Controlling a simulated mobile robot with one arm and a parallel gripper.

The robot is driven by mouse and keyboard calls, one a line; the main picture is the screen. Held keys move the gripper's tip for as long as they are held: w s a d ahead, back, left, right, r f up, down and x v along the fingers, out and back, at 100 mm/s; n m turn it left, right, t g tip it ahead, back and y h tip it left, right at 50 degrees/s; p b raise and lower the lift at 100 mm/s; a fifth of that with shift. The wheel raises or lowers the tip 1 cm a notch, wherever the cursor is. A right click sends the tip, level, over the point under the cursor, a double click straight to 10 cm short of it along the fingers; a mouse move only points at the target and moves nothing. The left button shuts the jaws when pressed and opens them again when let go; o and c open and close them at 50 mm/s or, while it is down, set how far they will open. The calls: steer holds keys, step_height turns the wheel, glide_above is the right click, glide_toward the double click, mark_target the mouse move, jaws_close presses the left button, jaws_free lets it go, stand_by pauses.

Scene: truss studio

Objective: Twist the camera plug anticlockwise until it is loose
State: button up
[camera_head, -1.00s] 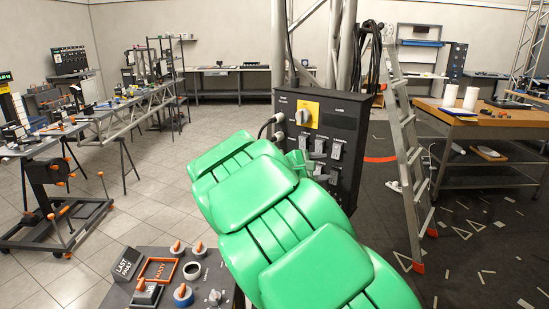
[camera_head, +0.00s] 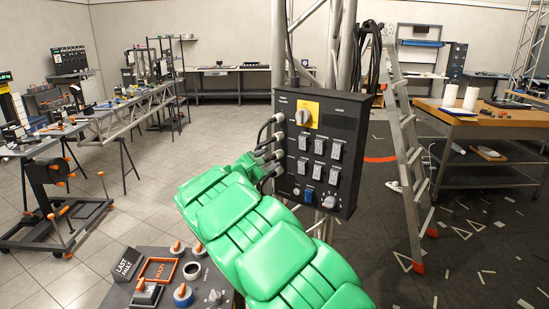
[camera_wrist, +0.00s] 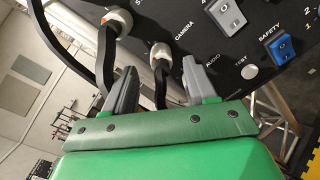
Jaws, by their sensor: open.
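The camera plug (camera_wrist: 160,54), with a pale collar and a black cable, sits in the black panel beside the CAMERA label in the wrist view. My gripper (camera_wrist: 160,88) is open, with one grey finger on each side of this plug and its cable. The fingers look apart from the plug, though contact low down cannot be ruled out. In the head view my gripper (camera_head: 267,162) is at the left edge of the panel (camera_head: 345,118), and its fingers partly hide the plug there.
Another plug (camera_wrist: 117,22) with a black cable sits just beyond my left finger. A blue SAFETY switch (camera_wrist: 278,48) and grey switches share the panel face. A ladder (camera_head: 403,140) stands right of the panel, and a control desk (camera_head: 150,262) is below left.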

mark_target(274, 156)
steer(key=shift+x, duration=1.9)
jaws_close()
steer(key=shift+n, duration=0.4)
steer(key=n, duration=0.3)
steer(key=shift+n, duration=0.4)
steer(key=shift+f+n, duration=0.1)
steer(key=shift+n, duration=2.2)
